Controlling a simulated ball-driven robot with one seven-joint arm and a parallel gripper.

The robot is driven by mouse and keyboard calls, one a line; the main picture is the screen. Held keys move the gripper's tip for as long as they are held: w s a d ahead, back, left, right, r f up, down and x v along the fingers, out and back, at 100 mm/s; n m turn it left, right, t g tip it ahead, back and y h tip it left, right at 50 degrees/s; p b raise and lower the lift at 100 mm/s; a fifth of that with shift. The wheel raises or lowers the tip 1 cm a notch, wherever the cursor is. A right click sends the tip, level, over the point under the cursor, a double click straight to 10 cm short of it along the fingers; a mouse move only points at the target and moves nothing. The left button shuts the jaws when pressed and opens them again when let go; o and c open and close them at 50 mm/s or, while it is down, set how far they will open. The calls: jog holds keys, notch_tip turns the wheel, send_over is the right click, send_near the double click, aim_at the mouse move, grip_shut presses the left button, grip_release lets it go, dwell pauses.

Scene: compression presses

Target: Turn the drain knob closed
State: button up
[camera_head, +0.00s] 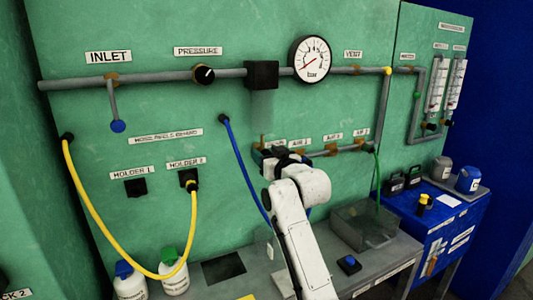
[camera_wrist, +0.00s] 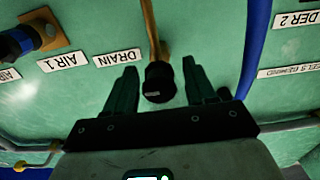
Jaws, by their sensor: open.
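The drain knob (camera_wrist: 158,80) is a small black round knob at the end of a brass stem, beside the white DRAIN label (camera_wrist: 117,58) in the wrist view. My gripper (camera_wrist: 160,66) is open, with one dark finger on each side of the knob. A gap shows between each finger and the knob. How far the fingertips reach along the knob is hard to tell. In the head view my gripper (camera_head: 281,160) is at the green panel below the pipe, and my arm hides the knob.
The AIR 1 label (camera_wrist: 60,67) and a blue-and-black fitting (camera_wrist: 16,42) lie left of the knob in the wrist view. A blue hose (camera_wrist: 256,45) runs close on the right. In the head view a clear box (camera_head: 364,228) stands on the bench.

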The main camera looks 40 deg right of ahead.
jog(key=shift+w, duration=0.1)
grip_shut()
dwell(0.6)
